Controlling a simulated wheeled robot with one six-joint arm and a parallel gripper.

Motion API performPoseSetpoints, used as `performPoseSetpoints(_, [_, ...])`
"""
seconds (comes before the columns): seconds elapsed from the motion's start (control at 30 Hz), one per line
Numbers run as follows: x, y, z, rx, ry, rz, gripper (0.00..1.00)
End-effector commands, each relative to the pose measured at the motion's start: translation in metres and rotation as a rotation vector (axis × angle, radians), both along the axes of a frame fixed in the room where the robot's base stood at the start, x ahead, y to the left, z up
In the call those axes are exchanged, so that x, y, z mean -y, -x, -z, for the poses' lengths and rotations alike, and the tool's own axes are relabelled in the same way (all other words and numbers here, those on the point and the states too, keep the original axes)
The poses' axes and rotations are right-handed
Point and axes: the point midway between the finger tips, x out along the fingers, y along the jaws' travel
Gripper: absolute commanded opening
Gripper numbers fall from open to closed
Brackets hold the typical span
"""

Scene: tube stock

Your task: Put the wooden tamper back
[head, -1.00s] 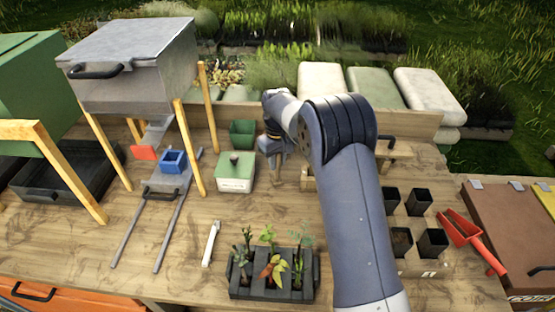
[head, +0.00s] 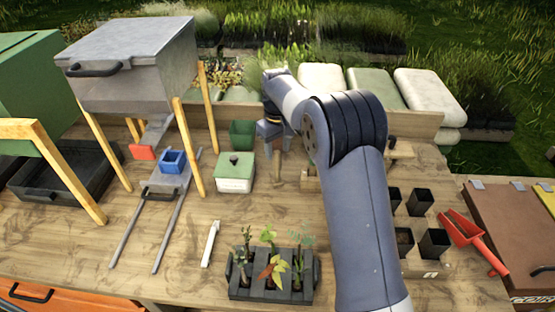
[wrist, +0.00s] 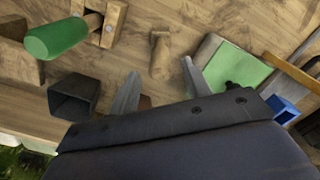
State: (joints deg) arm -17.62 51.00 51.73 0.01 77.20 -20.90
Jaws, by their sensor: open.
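A wooden block with a slot (wrist: 108,22) holds a green-handled tool (wrist: 56,38); my arm hides most of that area in the head view.
The green-lidded box (head: 235,173) and a green pot (head: 242,133) are left of my gripper. A seedling tray (head: 271,288) sits at the front. Black pots (head: 433,243) and a red scoop (head: 464,231) are on the right. The bench between box and seedlings is mostly clear.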

Motion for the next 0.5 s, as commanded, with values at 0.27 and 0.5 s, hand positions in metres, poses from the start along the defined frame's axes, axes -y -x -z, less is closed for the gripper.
performPoseSetpoints(0.27, [0.000,0.000,-0.052,0.001,0.000,0.000,0.46])
performPoseSetpoints(0.5, [0.000,0.000,-0.068,0.000,0.000,0.000,0.46])
